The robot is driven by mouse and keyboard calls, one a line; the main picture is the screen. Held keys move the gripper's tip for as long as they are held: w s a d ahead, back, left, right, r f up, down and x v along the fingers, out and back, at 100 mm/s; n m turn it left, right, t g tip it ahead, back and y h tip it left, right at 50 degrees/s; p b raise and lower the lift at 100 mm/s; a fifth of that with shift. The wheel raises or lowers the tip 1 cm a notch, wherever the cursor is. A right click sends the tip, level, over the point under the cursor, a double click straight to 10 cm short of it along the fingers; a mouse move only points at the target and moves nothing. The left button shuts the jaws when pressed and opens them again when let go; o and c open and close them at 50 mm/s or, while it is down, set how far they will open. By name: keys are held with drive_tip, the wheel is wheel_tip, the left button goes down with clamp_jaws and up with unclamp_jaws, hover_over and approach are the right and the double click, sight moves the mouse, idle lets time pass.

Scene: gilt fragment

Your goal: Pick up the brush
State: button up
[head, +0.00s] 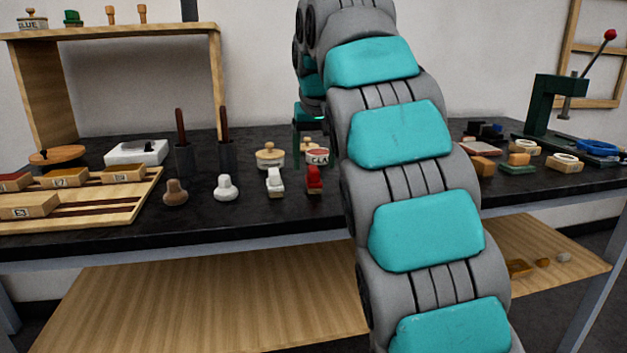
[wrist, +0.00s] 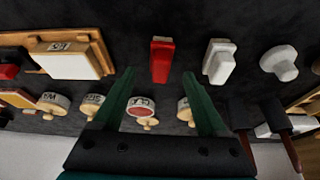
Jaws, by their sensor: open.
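No thing in view shows clearly as the brush. Two upright brown sticks, a left one (head: 181,127) and a right one (head: 224,124), stand in dark cups on the bench and could be handles; bristles are not visible. My gripper (head: 311,152) is over the bench, partly behind my arm in the head view. In the wrist view my gripper (wrist: 158,78) is open, with nothing between its fingertips. A red block-like piece (wrist: 161,60) lies just beyond the fingertips, and a white one (wrist: 219,62) lies to its right.
A brown knob (head: 175,192) and a white knob (head: 224,187) stand near the front edge. A striped board (head: 100,202) with labelled blocks is at left. Round labelled jars (wrist: 54,103) stand close to the fingers. A green press (head: 555,105) is at right.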

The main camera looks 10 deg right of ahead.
sight(314, 168)
drive_tip(key=shift+w+f, duration=0.1)
drive_tip(key=shift+f, duration=0.75)
drive_tip(key=shift+x, duration=1.2)
drive_tip(key=shift+c, duration=0.2)
clamp_jaws()
